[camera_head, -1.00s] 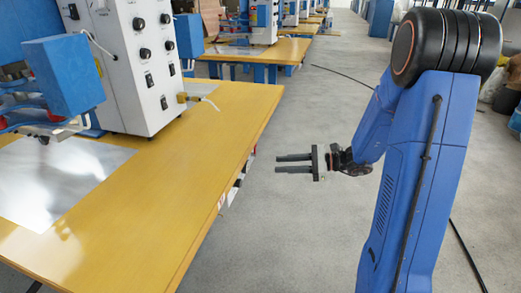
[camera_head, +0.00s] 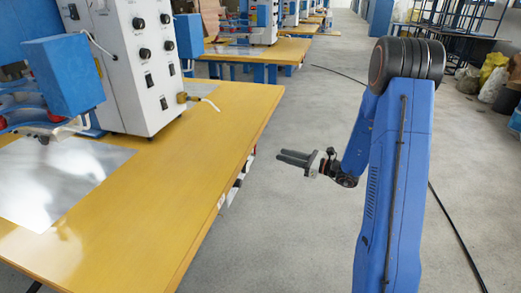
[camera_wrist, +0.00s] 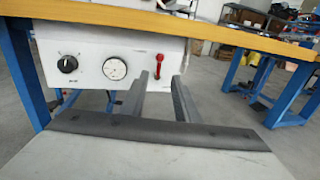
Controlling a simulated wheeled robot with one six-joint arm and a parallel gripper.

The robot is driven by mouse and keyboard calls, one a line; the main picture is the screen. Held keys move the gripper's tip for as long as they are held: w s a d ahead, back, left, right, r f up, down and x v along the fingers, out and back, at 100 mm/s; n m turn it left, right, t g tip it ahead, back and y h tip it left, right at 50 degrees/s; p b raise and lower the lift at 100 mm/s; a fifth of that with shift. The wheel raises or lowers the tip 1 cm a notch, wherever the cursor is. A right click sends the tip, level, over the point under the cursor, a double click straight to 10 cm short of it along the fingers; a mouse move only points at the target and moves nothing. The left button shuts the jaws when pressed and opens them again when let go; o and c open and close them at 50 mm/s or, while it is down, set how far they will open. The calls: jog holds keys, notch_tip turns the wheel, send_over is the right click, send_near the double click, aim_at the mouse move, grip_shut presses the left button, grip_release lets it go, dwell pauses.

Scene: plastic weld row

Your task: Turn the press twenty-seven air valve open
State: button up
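A red valve lever (camera_wrist: 158,62) shows in the wrist view on the white panel (camera_wrist: 92,48) under the yellow table's edge. It hangs roughly downward with a slight tilt. I cannot read any press number. My gripper (camera_head: 281,157) is in the aisle right of the table in the head view, its fingers pointing left toward the table side. In the wrist view my gripper (camera_wrist: 160,80) is open and empty, its two fingers apart and reaching toward the panel, with the lever seen between them near the tips. A gap to the panel remains in the head view, where the lever is not distinguishable.
A round gauge (camera_wrist: 115,68) and a black knob (camera_wrist: 67,64) sit left of the lever. The yellow table (camera_head: 150,200) overhangs the panel. A blue table leg (camera_wrist: 22,75) stands at left. A white press cabinet (camera_head: 145,65) stands on the table. The aisle floor (camera_head: 300,220) is clear.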

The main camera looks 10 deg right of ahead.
jog(key=x, duration=1.1)
jog(key=shift+w+a, duration=0.25)
grip_shut()
